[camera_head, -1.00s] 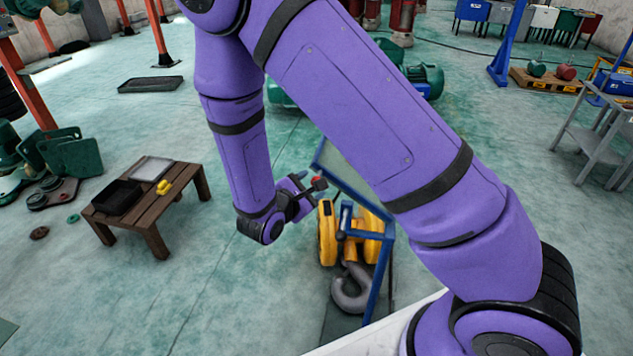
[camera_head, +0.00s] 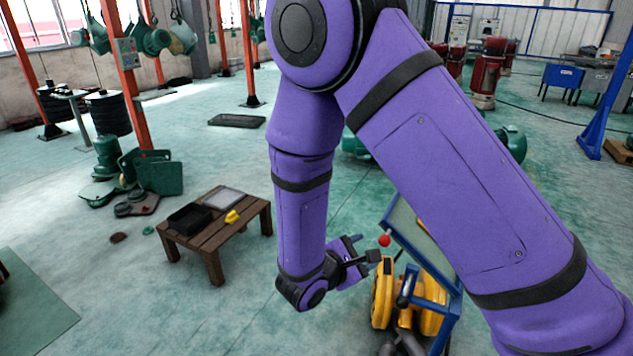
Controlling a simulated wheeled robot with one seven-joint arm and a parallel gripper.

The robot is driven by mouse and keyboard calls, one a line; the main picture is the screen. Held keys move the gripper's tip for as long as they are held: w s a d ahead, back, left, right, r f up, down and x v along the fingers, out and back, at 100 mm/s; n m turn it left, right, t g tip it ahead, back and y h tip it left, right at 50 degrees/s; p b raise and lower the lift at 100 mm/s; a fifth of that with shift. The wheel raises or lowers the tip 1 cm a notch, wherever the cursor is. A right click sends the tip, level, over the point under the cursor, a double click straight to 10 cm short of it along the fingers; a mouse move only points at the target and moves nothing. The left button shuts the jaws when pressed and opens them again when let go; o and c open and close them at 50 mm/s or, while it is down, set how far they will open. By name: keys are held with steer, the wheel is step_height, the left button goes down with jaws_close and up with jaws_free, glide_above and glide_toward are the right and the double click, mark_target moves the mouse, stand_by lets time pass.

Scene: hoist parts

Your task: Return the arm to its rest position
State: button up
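My purple arm crosses the middle and right of the view, bent at the elbow at the top, with its forearm hanging down. My gripper (camera_head: 365,250) is at the lower end, pointing right, just left of a small red knob (camera_head: 384,241). The knob is by a blue-framed stand (camera_head: 447,322). The fingers are small and dark here, so I cannot tell whether they are open or shut. I see no thing held in them. A yellow hook block (camera_head: 383,290) is below and right of the gripper, partly cut off by the bottom edge.
A low wooden table (camera_head: 212,256) stands to the left, with a black tray (camera_head: 188,218), a pale tray (camera_head: 224,198) and a yellow part (camera_head: 232,217). Green machine parts (camera_head: 150,172) lie behind it. An orange post (camera_head: 125,75) rises at the back left. The floor between table and forearm is clear.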

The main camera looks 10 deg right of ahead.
steer(key=s+d+r+m+g+y, duration=0.2)
steer(key=s+d+r+m+g, duration=0.3)
steer(key=r, duration=0.3)
steer(key=s+d+r+m+g+y, duration=0.2)
steer(key=s+d+r+m+g, duration=0.1)
steer(key=d+r+m, duration=0.4)
steer(key=s+r+m+t+y, duration=0.4)
steer(key=s+r+m+y, duration=0.2)
steer(key=s+r, duration=0.7)
steer(key=r+y, duration=0.1)
steer(key=y, duration=0.1)
steer(key=shift+d+r+t+y, duration=0.25)
steer(key=shift+r+t+y, duration=0.05)
steer(key=shift+r, duration=0.1)
